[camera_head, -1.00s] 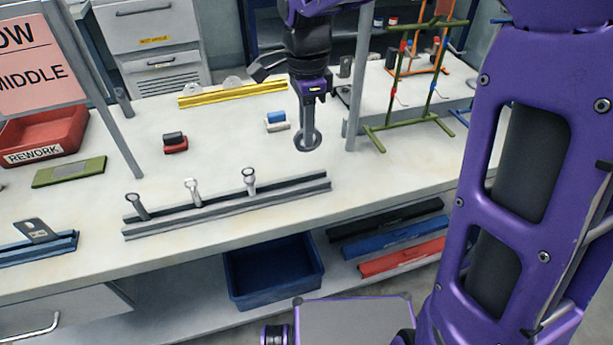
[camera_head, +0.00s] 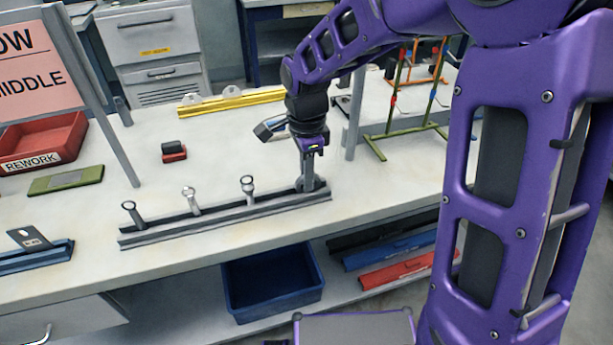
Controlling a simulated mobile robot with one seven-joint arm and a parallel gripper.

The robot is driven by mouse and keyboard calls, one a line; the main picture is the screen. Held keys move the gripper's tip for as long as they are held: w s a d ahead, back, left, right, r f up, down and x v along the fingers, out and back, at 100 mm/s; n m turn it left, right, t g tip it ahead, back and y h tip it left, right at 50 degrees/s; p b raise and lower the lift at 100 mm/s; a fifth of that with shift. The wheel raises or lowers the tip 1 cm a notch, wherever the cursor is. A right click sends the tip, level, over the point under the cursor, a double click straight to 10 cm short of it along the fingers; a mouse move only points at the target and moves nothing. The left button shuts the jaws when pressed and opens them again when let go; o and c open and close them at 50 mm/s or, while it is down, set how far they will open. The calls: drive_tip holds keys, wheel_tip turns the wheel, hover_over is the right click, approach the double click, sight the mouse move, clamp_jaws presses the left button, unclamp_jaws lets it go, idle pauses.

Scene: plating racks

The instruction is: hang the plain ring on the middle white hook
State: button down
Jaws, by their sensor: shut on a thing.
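My gripper (camera_head: 311,150) points down and is shut on a grey ring (camera_head: 309,185). The ring hangs low at the right end of a grey rail (camera_head: 225,218); I cannot tell whether it touches the rail. Three short upright pegs with rounded heads stand along the rail. The middle peg (camera_head: 190,198) is the palest and looks white. The left peg (camera_head: 130,213) is dark grey, and the right peg (camera_head: 248,188) is grey with a pale head. The ring is to the right of all three, nearest the right peg.
A pink sign (camera_head: 32,68) reading "MIDDLE" stands at the left on a grey post. A red REWORK bin (camera_head: 42,143), a green plate (camera_head: 66,179) and a yellow rail (camera_head: 230,101) lie on the bench. A green rack (camera_head: 405,143) stands behind right. Bench between rail and yellow rail is mostly clear.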

drive_tip(key=shift+f, duration=0.2)
drive_tip(key=c, duration=0.9)
unclamp_jaws()
drive_tip(key=shift+r, duration=0.15)
